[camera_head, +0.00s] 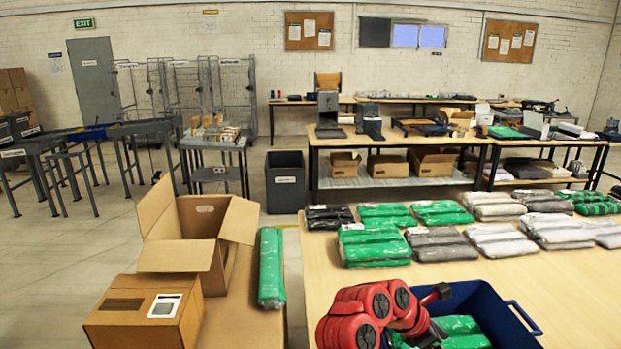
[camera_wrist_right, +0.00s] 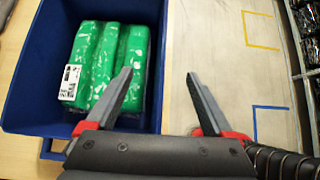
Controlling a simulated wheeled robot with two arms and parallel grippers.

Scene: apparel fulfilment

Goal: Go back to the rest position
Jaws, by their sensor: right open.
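My right gripper (camera_wrist_right: 158,74) is open, with nothing between its fingers. In the right wrist view it hangs over the right wall of a blue bin (camera_wrist_right: 35,70). My left gripper is not in view.
The wooden table (camera_head: 315,265) carries rows of green, grey and white packs behind the bin. An open cardboard box (camera_head: 185,257), a closed box (camera_head: 125,305) and a green pack (camera_head: 271,268) stand on a side table at left.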

